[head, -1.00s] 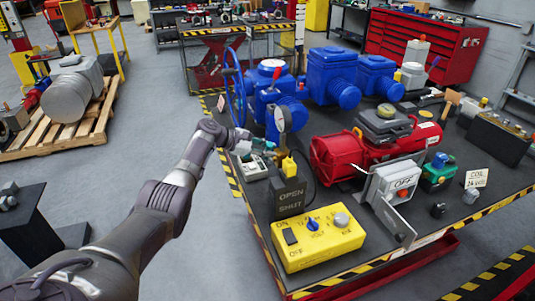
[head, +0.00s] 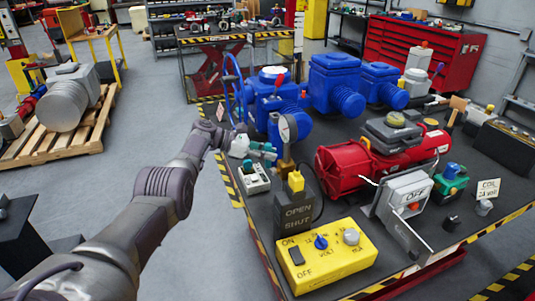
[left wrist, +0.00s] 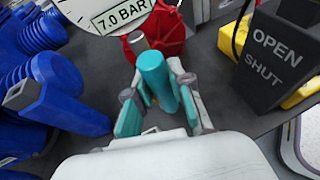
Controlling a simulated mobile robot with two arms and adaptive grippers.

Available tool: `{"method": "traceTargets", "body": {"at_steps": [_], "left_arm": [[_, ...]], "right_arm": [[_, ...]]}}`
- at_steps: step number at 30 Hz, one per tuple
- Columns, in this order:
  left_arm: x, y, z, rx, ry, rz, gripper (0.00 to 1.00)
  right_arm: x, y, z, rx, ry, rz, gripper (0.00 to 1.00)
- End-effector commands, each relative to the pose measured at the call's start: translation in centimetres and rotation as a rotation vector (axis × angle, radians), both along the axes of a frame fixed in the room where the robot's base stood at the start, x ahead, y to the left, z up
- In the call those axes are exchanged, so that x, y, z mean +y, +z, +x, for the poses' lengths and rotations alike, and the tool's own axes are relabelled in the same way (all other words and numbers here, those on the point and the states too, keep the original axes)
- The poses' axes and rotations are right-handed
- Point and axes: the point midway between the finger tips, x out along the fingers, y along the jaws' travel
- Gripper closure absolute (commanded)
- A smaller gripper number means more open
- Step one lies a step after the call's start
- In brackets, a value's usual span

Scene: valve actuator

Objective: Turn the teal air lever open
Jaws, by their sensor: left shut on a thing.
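The teal air lever (left wrist: 153,72) shows in the left wrist view as a rounded teal bar standing between my left gripper's (left wrist: 162,98) teal-padded fingers. The gripper is shut on it. In the head view my left gripper (head: 262,153) is at the table's left edge, beside the pressure gauge (head: 286,129); the lever is hard to tell from the teal fingers there. The gauge reads 7.0 BAR in the left wrist view. A dark OPEN/SHUT sign (head: 296,213) stands in front of the gauge, and it also shows in the left wrist view (left wrist: 270,55). My right gripper is out of view.
A yellow control box (head: 327,262) stands at the table's front. A red cylindrical actuator (head: 343,170) lies right of the gauge, with blue actuators (head: 335,85) behind. A small white box (head: 254,181) sits below my left gripper.

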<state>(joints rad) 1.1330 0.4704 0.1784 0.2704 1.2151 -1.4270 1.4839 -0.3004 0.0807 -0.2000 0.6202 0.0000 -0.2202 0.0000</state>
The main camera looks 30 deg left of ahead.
Motion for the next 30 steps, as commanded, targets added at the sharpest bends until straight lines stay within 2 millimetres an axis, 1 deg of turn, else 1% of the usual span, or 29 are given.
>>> {"method": "traceTargets", "body": {"at_steps": [6,7,11,12,20,23,28,30], "left_arm": [[0.1,-0.2,-0.1,0.005,0.001,0.003,1.00],[0.1,-0.2,-0.1,0.005,0.001,0.004,0.78],[0.1,-0.2,-0.1,0.004,0.001,0.003,0.56],[0.1,-0.2,-0.1,0.004,0.000,0.004,0.53],[0.1,-0.1,-0.1,0.002,0.000,0.002,0.53],[0.4,0.0,-0.2,0.001,0.001,0.003,0.53],[1.9,0.7,-1.3,-0.001,-0.001,0.006,0.53],[3.2,1.4,-2.1,-0.001,0.003,0.005,0.53]], "right_arm": [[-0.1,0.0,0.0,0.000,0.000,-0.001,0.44],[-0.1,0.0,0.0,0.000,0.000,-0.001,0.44],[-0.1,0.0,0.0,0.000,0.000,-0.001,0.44],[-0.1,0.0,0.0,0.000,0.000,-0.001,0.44],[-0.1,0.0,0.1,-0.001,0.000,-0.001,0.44],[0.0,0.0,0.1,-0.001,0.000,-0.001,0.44],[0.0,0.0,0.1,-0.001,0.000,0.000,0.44],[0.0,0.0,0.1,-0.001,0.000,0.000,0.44]]}}
